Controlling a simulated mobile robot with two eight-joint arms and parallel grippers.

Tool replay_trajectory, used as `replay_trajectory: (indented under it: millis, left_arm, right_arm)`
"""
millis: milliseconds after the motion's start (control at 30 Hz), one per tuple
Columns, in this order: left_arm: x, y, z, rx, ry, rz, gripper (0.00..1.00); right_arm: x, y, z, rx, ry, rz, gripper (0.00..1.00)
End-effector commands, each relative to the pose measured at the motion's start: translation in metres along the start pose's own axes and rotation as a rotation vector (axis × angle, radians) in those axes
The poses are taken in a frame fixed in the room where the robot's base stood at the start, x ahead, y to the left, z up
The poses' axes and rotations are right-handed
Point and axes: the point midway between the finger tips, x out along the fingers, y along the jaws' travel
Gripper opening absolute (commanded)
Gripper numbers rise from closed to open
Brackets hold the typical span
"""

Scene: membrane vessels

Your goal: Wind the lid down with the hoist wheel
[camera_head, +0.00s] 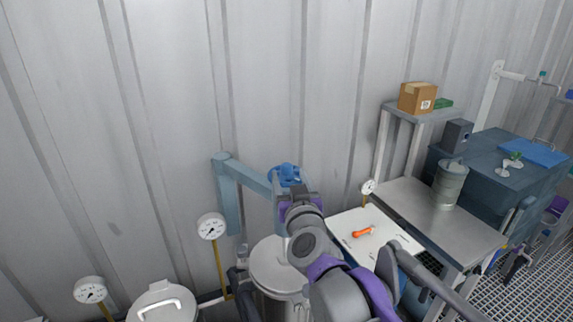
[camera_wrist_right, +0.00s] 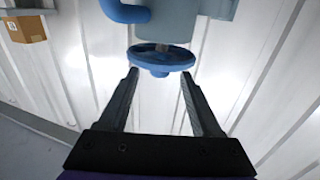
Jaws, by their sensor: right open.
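The hoist is a light blue post with a bent arm (camera_head: 230,200) by the wall. Its blue wheel (camera_wrist_right: 160,57) is ahead of my right gripper in the right wrist view. My right gripper (camera_wrist_right: 160,82) is open, its two fingers spread either side below the wheel with nothing clearly held between them. In the head view my right arm and gripper (camera_head: 298,192) cover much of the hoist's end. The pale round lid (camera_head: 272,265) is on top of a grey vessel below the hoist arm; my arm hides its right side, and I cannot tell whether it is seated. My left gripper is not in view.
Gauges (camera_head: 211,227) on yellow stems stand left of the vessel, near another lidded vessel (camera_head: 163,303). To the right are a white board with an orange tool (camera_head: 363,232), a metal bench (camera_head: 430,208) with a canister (camera_head: 449,185), and a shelf with a cardboard box (camera_head: 417,97).

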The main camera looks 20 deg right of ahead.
Motion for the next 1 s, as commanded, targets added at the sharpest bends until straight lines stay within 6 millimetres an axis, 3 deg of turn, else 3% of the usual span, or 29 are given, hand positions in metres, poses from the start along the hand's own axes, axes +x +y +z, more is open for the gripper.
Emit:
replay_trajectory:
  millis: [100, 300, 700, 1000]
  left_arm:
    - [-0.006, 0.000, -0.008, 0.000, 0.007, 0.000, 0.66]
    - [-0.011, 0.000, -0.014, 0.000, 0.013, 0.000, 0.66]
    - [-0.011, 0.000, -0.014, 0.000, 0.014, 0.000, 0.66]
    - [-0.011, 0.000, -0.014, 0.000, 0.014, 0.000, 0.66]
  right_arm:
    - [0.021, 0.000, -0.003, -0.001, 0.003, 0.001, 0.66]
    - [0.042, 0.000, -0.002, -0.001, 0.001, 0.000, 0.66]
    - [0.048, 0.000, 0.000, -0.001, 0.000, 0.000, 0.66]
    - [0.047, 0.000, 0.000, -0.001, 0.000, 0.000, 0.12]
